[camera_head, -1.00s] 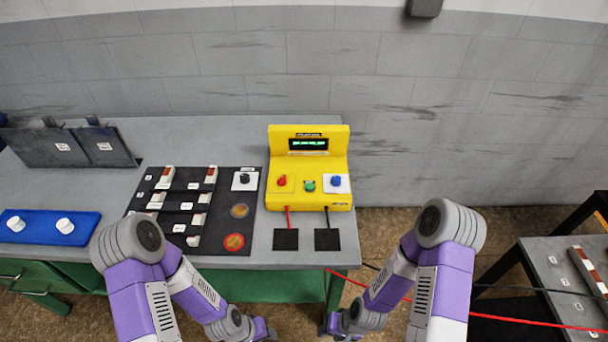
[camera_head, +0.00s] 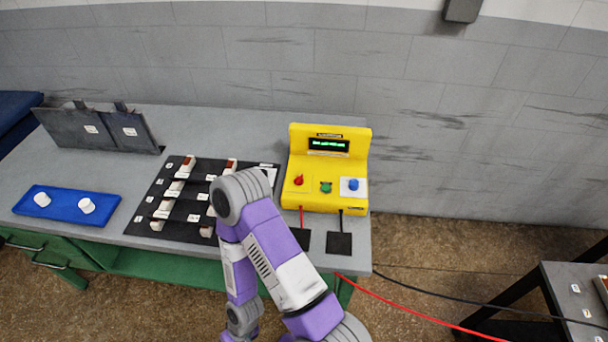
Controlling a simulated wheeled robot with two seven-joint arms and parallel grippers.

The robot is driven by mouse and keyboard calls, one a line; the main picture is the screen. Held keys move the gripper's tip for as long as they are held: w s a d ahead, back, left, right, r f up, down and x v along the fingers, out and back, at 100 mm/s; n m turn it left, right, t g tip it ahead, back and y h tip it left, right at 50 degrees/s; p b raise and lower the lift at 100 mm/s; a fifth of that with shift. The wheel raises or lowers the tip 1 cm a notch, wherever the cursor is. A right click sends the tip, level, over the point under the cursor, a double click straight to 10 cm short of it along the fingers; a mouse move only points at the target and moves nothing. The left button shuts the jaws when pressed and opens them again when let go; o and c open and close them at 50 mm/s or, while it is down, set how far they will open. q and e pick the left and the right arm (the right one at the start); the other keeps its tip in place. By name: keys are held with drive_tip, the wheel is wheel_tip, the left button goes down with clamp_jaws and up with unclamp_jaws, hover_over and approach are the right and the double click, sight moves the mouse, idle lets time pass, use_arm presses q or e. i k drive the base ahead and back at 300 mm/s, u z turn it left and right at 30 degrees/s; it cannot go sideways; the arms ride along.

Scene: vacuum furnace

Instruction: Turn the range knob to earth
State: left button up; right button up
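A yellow tester (camera_head: 311,170) with a lit green display (camera_head: 328,145) stands at the back of the bench. Its front has a red knob (camera_head: 299,180), a green knob (camera_head: 326,187) and a blue knob (camera_head: 353,184) on a white plate. Their labels and settings are too small to read, so I cannot tell which is the range knob. My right arm bends up in front of the bench, its elbow left of the tester and its forearm hanging down. Its gripper is below the picture edge. My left arm and gripper are out of view.
A black board (camera_head: 147,208) with white blocks lies left of the tester, partly behind my arm. A blue panel (camera_head: 62,204) with two white knobs is further left. Black pads (camera_head: 339,244) lie before the tester. Red and black cables (camera_head: 415,310) run right across the floor.

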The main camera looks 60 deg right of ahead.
sight(353, 184)
drive_tip(key=u, duration=0.1)
drive_tip(key=k, duration=1)
drive_tip(key=z, duration=1)
drive_tip(key=i, duration=0.15)
drive_tip(key=z, duration=0.15)
